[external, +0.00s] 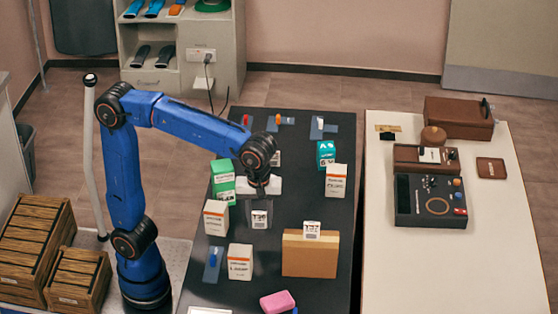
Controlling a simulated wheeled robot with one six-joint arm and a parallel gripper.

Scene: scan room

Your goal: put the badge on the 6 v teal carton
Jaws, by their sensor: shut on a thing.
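My gripper (261,194) points down over the middle of the dark table. It is shut on what looks like the badge (260,216), a small grey-and-white card with dark print, just below the fingers. Whether the badge touches the table is hard to tell. The teal carton (326,156) with white characters, among them a 6, stands farther back and right of my gripper, behind a white carton. Its top looks clear. A green carton (222,180) with a white label stands left of my gripper, partly behind a white carton.
White cartons (336,181) stand on the dark table (309,283), one close in front of the teal carton. A brown box (310,256) with a printed card on it stands at front right. A pink block (277,302) lies in front. The pale table (440,275) at right holds brown cases.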

